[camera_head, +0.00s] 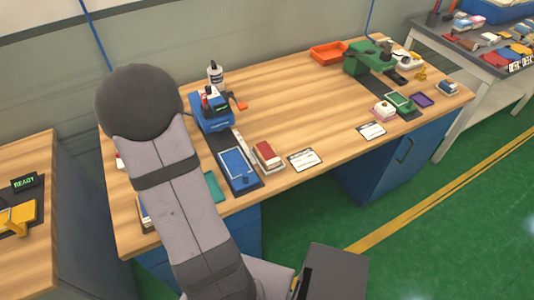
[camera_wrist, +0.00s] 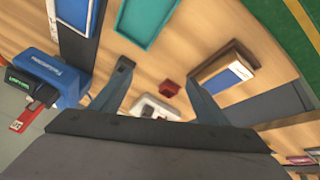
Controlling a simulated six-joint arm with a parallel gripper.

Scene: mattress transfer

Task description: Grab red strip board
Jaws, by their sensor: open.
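No thing in view is clearly the red strip board. In the wrist view, a small red piece (camera_wrist: 168,88) sits on the wooden table between the fingers, next to a cream-white item (camera_wrist: 150,107) partly hidden by my gripper. My gripper (camera_wrist: 157,74) is open and nothing is held; in the head view my arm hides it. A bit of red and white (camera_head: 120,161) shows just left of my arm.
The blue machine (camera_head: 211,110) stands on the table, with a blue panel (camera_head: 236,166) before it. A teal tray (camera_wrist: 148,20) and a brown item with a blue-white top (camera_wrist: 224,72) lie near the gripper. A green machine (camera_head: 365,57) and an orange tray (camera_head: 327,53) stand further right.

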